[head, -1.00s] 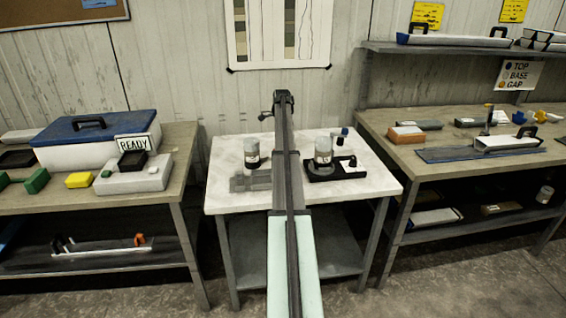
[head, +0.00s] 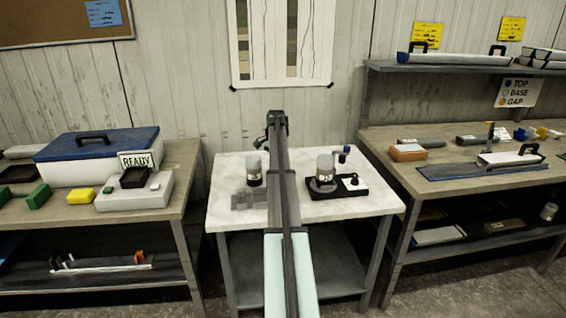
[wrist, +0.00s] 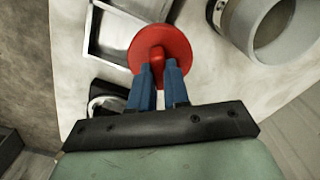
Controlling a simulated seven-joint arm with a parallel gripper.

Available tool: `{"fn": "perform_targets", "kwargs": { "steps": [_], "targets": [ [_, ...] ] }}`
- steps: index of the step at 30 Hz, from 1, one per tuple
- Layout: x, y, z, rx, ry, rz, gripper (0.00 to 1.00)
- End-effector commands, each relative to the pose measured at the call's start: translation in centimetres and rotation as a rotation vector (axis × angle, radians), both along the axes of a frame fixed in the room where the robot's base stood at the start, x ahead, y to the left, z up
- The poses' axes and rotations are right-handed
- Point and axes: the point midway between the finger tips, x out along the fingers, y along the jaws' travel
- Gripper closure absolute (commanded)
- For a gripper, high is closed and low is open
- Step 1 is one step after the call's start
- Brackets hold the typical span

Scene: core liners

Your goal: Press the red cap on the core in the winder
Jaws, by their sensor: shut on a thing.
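My gripper (wrist: 158,70) is shut on the red cap (wrist: 168,45), a flat disc with a raised tab between the blue fingertips. A grey, open-ended cylinder (wrist: 238,28) is at the upper right of the wrist view, apart from the cap; I cannot tell which tube it is. In the head view, a black device with a crank (head: 350,184), likely the winder, stands on the right of the white table. A clear tube with a white top, likely the core (head: 325,167), stands upright in it. The cap and fingertips cannot be made out in the head view.
A similar tube (head: 254,168) stands on the white table (head: 228,215) left of my arm, behind a grey block (head: 248,200). Side benches hold a READY sign (head: 135,160), a blue-lidded box (head: 97,142) and a blue mat (head: 450,172). The white table's front is clear.

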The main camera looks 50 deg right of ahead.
Motion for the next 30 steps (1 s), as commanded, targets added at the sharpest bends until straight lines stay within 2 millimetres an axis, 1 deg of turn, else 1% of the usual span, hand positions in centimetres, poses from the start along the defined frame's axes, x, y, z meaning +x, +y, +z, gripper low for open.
{"fn": "perform_targets", "kwargs": {
  "steps": [1, 2, 3, 5, 6, 8, 9, 14, 15, 17, 18, 20, 21, 23, 24, 29, 30],
  "targets": [
    [-0.2, 2.9, 0.3, -0.001, -0.001, 0.081, 1.0],
    [-0.1, 4.0, 0.5, 0.0, -0.001, 0.126, 1.0],
    [0.2, 5.6, 0.8, 0.0, -0.001, 0.183, 1.0],
    [0.5, 7.9, 1.1, 0.0, 0.0, 0.26, 1.0],
    [0.9, 9.5, 1.3, 0.0, -0.001, 0.308, 1.0],
    [1.3, 11.8, 1.7, -0.001, -0.001, 0.373, 1.0],
    [1.6, 13.3, 2.0, -0.001, -0.001, 0.416, 1.0],
    [2.9, 19.4, 2.9, 0.0, 0.0, 0.568, 1.0],
    [3.2, 21.0, 3.1, 0.0, -0.001, 0.602, 1.0],
    [3.7, 23.3, 3.5, -0.001, -0.001, 0.652, 1.0],
    [4.0, 24.9, 3.7, -0.001, -0.001, 0.685, 1.0],
    [4.4, 27.2, 4.0, 0.0, -0.001, 0.732, 1.0],
    [4.6, 28.8, 4.2, 0.0, 0.0, 0.763, 1.0],
    [5.0, 31.0, 4.5, 0.0, -0.001, 0.806, 1.0],
    [5.2, 32.5, 4.7, 0.0, -0.001, 0.834, 1.0],
    [6.0, 38.3, 5.4, 0.0, 0.0, 0.938, 1.0],
    [6.1, 39.7, 5.6, 0.0, 0.0, 0.963, 1.0]
  ]
}}
